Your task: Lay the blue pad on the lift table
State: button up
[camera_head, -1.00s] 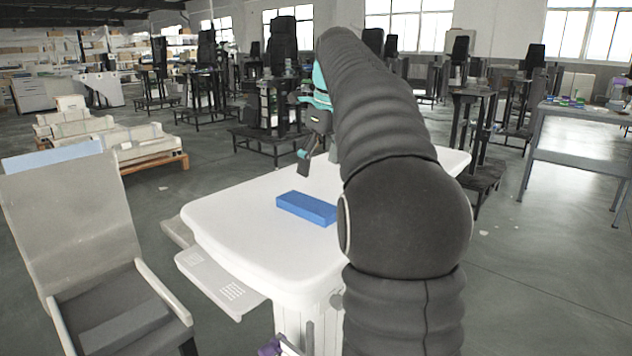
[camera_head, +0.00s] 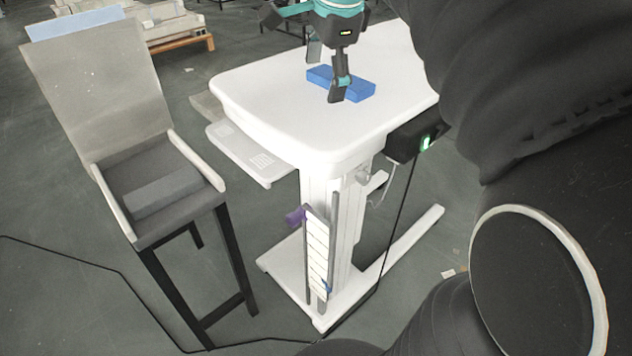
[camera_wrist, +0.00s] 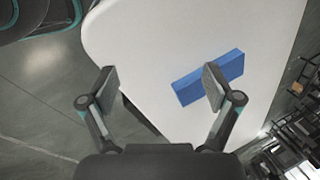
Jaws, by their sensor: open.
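The blue pad (camera_head: 358,90) lies flat on the white top of the lift table (camera_head: 262,98). In the wrist view the pad (camera_wrist: 232,66) also lies on the white table top (camera_wrist: 160,30), partly behind my right finger. My gripper (camera_head: 326,72) is open and empty above the table, and one finger overlaps the pad in the head view. In the wrist view my gripper (camera_wrist: 160,88) has its fingers wide apart, with the table edge between them. I see no hold on the pad.
A grey bench with a tilted back panel (camera_head: 100,85) and dark legs stands left of the lift table. A small pull-out shelf (camera_head: 250,155) juts from the table. A black cable (camera_head: 100,248) runs across the floor.

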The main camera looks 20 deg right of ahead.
aim_at(313, 151)
jog(key=s+a+f+n, duration=0.1)
jog(key=s+f+n, duration=0.1)
jog(key=s+a+f+n, duration=0.2)
jog(key=s+n, duration=0.1)
jog(key=s+a+f+n, duration=0.1)
jog(key=s+f+n, duration=0.1)
jog(key=n, duration=0.1)
jog(key=shift+s+a+f+t, duration=0.2)
jog(key=shift+a+f+t, duration=0.15)
jog(key=shift+f+t, duration=0.05)
jog(key=s+a+f+n+t, duration=0.1)
jog(key=s+a+f+n, duration=0.2)
jog(key=s+f+n, duration=0.5)
notch_tip(313, 151, down, 3)
jog(key=shift+s+r+n, duration=0.1)
jog(key=shift+s+n, duration=0.05)
jog(key=shift+n, duration=0.95)
jog(key=shift+a, duration=0.1)
